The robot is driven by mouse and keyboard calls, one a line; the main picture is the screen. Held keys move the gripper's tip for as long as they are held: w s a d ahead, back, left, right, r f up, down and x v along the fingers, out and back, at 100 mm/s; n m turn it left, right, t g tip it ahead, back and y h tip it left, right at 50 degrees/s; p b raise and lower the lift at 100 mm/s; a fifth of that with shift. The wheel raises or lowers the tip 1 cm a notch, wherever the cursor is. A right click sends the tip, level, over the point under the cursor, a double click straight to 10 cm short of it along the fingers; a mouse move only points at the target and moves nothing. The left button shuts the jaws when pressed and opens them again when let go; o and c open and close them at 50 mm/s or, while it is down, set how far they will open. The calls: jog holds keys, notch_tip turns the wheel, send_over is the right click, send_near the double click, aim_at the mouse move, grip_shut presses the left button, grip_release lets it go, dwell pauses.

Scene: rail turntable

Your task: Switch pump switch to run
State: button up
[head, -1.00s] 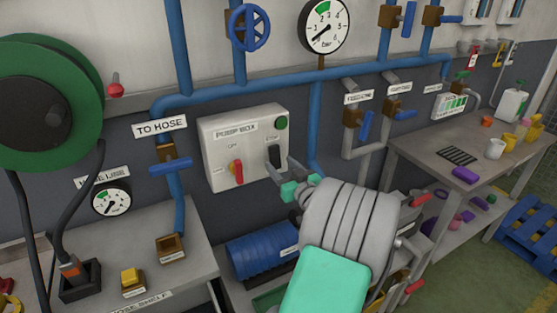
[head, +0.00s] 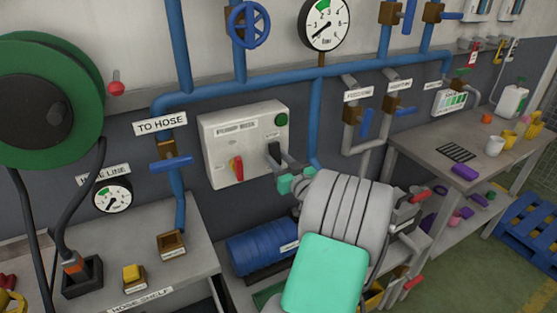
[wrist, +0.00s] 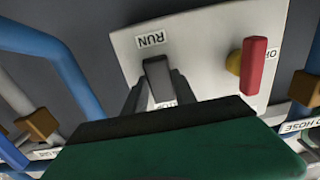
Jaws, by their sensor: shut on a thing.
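The pump box (head: 220,160) is a light grey wall box. Its black pump switch lever (head: 274,151) is on the right side of the front. The lever also shows in the wrist view (wrist: 158,78), between the RUN label (wrist: 151,39) and a partly hidden STOP label (wrist: 165,103). My gripper (head: 277,163) is at the box front, shut on the lever, with a finger on either side of it in the wrist view (wrist: 158,88). The fingers partly cover the lever, and its exact setting is hard to tell.
A red rotary handle (head: 237,168) and a green round button (head: 281,119) are on the same box. Blue pipes (head: 250,83) run above it. A blue cylinder (head: 262,252) lies below. A workbench (head: 425,155) stands to the right and a hose shelf (head: 190,275) to the left.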

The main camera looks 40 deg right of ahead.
grip_shut()
jog(key=shift+f+b, duration=0.45)
jog(key=shift+b, duration=0.8)
jog(key=t+b, duration=0.1)
jog(key=b, duration=0.3)
jog(key=shift+f, duration=0.35)
jog(key=t+b, duration=0.1)
jog(key=b, duration=0.5)
jog(key=t+h+b, duration=0.1)
jog(key=b, duration=0.5)
jog(key=shift+w+d+f+t, duration=0.1)
jog(key=shift+f+t, duration=0.05)
jog(key=shift+t, duration=0.15)
jog(key=shift+r+t+b, duration=0.2)
jog(key=shift+t+b, duration=0.1)
jog(key=shift+b, duration=0.6)
jog(key=shift+r, duration=0.25)
